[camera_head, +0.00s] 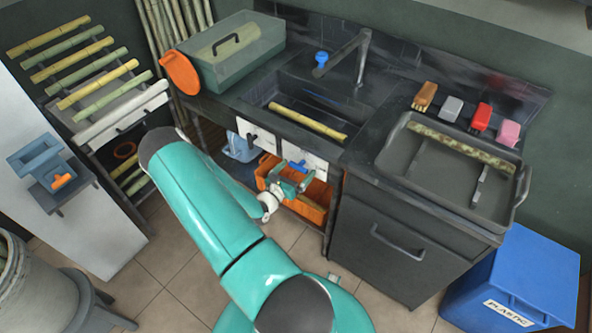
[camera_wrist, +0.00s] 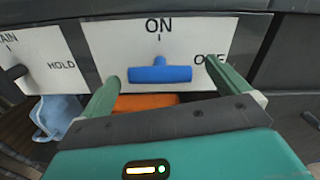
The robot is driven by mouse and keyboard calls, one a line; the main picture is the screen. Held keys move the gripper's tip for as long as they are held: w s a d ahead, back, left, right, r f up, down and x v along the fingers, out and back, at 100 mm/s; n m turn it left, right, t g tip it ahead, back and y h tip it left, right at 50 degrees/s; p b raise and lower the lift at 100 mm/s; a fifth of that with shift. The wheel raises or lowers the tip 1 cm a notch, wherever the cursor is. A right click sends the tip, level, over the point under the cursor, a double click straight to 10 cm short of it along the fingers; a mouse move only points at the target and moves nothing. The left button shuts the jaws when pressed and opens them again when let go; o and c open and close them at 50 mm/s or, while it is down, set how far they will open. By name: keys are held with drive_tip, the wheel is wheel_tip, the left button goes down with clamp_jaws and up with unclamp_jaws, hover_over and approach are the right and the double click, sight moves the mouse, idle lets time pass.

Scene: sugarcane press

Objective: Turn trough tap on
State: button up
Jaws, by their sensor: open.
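The blue tap handle (camera_wrist: 160,73) is on a white panel (camera_wrist: 203,40) marked ON at the top and OFF at the right. Its bar lies level, and its short upper stub points up toward the ON mark. The handle also shows small in the head view (camera_head: 298,165), on the front below the trough (camera_head: 262,98). My gripper (camera_wrist: 163,76) is open, with one green finger on each side of the handle. I cannot tell whether either finger touches it. In the head view my gripper (camera_head: 291,181) is at the panel. No water shows at the spout (camera_head: 340,54).
A second panel (camera_wrist: 48,62) with a dark knob, reading HOLD, is to the left. An orange crate (camera_head: 308,207) and a blue jug (camera_head: 240,148) are below. A cane piece (camera_head: 308,121) lies across the trough. A grey tray (camera_head: 395,155) and blue bin (camera_head: 520,275) are at the right.

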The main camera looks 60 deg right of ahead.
drive_tip(key=shift+d, duration=0.25)
drive_tip(key=shift+c, duration=0.4)
drive_tip(key=c, duration=0.8)
